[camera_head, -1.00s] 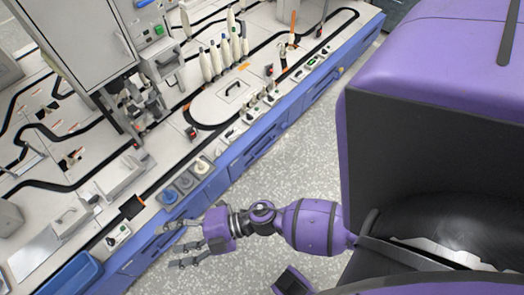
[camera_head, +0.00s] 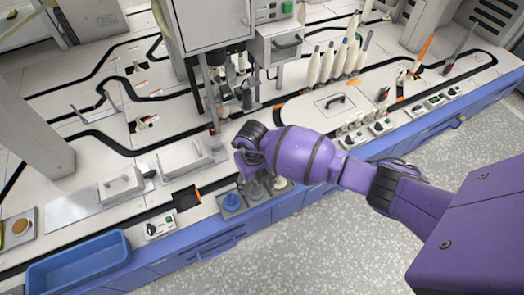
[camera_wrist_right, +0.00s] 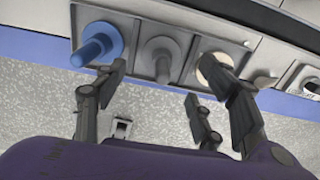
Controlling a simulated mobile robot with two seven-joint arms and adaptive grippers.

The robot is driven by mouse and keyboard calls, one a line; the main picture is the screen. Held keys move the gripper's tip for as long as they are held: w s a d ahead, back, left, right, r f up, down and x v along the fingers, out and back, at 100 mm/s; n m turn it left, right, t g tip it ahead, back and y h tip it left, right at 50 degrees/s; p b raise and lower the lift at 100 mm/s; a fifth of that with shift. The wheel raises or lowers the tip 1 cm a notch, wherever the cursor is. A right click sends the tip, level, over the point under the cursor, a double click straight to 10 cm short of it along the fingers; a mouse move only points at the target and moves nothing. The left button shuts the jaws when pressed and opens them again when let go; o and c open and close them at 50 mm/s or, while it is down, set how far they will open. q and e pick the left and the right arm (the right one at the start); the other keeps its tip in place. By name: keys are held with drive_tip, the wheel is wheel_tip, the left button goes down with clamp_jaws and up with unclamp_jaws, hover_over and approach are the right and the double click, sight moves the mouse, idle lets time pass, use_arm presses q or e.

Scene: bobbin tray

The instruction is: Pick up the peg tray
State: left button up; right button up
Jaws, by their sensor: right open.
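The peg tray (camera_head: 231,212) is a grey tray of square cells at the front edge of the bench. It also shows at the top of the right wrist view (camera_wrist_right: 142,66). It holds a blue peg (camera_wrist_right: 92,45), a grey peg (camera_wrist_right: 160,55) and a pale peg (camera_wrist_right: 213,66). My right gripper (camera_wrist_right: 163,75) is open, its fingers spread across the near side of the tray around the grey middle peg. I cannot tell whether the fingers touch it. In the head view the right gripper (camera_head: 250,165) and its wrist hide part of the tray. My left gripper is out of view.
A blue bin (camera_head: 78,262) hangs at the bench front, lower left. A switch box (camera_head: 160,227) sits left of the tray. White bobbins (camera_head: 328,64) stand at the back right, near a lidded panel (camera_head: 322,107). Grey floor is clear in front.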

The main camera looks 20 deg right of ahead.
sight(254, 187)
drive_tip(key=f+b, duration=0.1)
drive_tip(key=f, duration=0.1)
drive_tip(key=f+b, duration=0.1)
drive_tip(key=f, duration=0.2)
drive_tip(key=shift+w+a+f, duration=0.15)
drive_tip(key=shift+w+f, duration=0.05)
drive_tip(key=shift+f, duration=0.15)
drive_tip(key=shift+w, duration=0.1)
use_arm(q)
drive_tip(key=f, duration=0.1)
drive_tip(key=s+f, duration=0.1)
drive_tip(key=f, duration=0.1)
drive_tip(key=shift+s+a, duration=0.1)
use_arm(e)
drive_tip(key=c, duration=1.2)
